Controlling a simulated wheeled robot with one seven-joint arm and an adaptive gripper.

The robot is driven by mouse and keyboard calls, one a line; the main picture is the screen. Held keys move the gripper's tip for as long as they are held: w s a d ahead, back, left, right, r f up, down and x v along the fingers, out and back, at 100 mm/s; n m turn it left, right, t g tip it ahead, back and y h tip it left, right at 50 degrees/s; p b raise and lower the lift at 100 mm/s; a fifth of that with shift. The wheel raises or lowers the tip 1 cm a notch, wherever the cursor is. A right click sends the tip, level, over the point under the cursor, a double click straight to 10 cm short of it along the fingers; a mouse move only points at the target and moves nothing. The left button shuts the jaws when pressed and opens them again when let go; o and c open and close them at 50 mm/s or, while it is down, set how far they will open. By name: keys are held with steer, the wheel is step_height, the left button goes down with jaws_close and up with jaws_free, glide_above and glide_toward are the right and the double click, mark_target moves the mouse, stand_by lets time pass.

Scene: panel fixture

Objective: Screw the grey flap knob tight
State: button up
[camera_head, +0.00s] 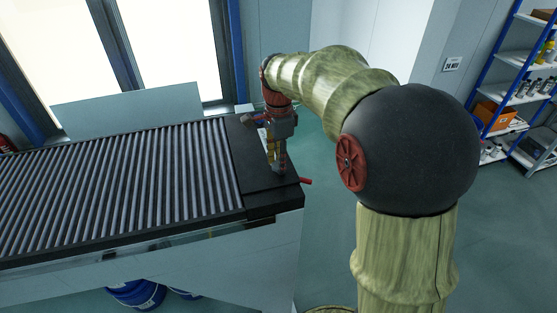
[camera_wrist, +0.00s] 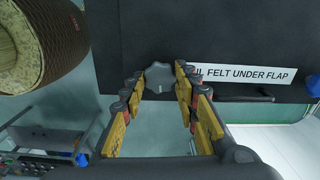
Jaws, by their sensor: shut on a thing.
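The grey flap knob (camera_wrist: 160,76) has a lobed rim and shows in the wrist view at the edge of a dark panel (camera_wrist: 150,30). My gripper (camera_wrist: 159,80) has its fingertips on either side of the knob and is shut on it. In the head view my gripper (camera_head: 277,165) points down at the dark end plate (camera_head: 240,150) of the roller table. The knob is hidden there behind the gripper. The wrist view is too coarse to show how tightly the knob sits.
A white label (camera_wrist: 245,74) reading "IL FELT UNDER FLAP" lies right of the knob, partly covered by a finger. A red handle (camera_head: 305,181) sticks out at the table corner. Rollers (camera_head: 120,180) fill the left. Blue drums (camera_head: 137,293) stand below. A shelf (camera_head: 510,95) stands far right.

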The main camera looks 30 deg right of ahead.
stand_by(0.4)
steer(key=o, duration=1.1)
steer(key=shift+o, duration=0.3)
step_height(320, 180, up, 12)
stand_by(0.3)
